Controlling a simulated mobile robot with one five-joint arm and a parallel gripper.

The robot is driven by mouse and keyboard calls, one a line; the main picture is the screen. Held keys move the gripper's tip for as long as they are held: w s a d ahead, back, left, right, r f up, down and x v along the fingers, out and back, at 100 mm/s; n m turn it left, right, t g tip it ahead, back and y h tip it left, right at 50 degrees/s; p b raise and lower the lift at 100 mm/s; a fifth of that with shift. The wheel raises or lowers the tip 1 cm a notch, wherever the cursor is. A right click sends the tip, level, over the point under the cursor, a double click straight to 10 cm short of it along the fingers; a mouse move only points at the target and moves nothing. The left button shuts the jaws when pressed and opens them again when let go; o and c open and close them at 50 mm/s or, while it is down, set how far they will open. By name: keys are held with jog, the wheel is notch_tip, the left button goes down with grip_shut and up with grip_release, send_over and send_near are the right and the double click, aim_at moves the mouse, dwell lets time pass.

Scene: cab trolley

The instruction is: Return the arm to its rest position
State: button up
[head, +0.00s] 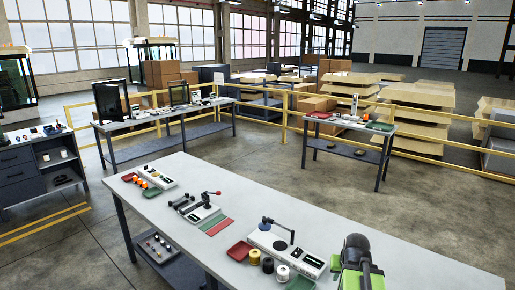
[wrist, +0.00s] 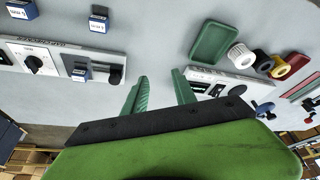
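In the wrist view my gripper (wrist: 160,90) shows two green fingers standing apart, with nothing between them. It is over the light grey workbench (wrist: 150,30), and its height above the top is hard to judge. In the head view my green and black arm (head: 358,264) is at the lower right, over the same workbench (head: 430,262). The fingers cannot be made out there.
A blue-lever device (head: 285,244) stands left of my arm.

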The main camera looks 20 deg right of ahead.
jog(key=w+a+f+n+y+b, duration=0.1)
jog(key=w+a+f+n, duration=0.1)
jog(key=a, duration=0.6)
jog(key=w+a+f+n+b, duration=0.1)
jog(key=w+a, duration=0.2)
jog(key=a, duration=0.4)
jog(key=s+a+f+n+g, duration=0.1)
jog(key=s+a+g, duration=0.1)
jog(key=a, duration=0.6)
jog(key=s+a+f+n+g+y+b, duration=0.1)
jog(key=s+a+f, duration=0.1)
jog(key=a, duration=0.6)
jog(key=shift+s+g, duration=0.4)
jog(key=shift+s, duration=0.3)
jog(key=shift+d, duration=0.1)
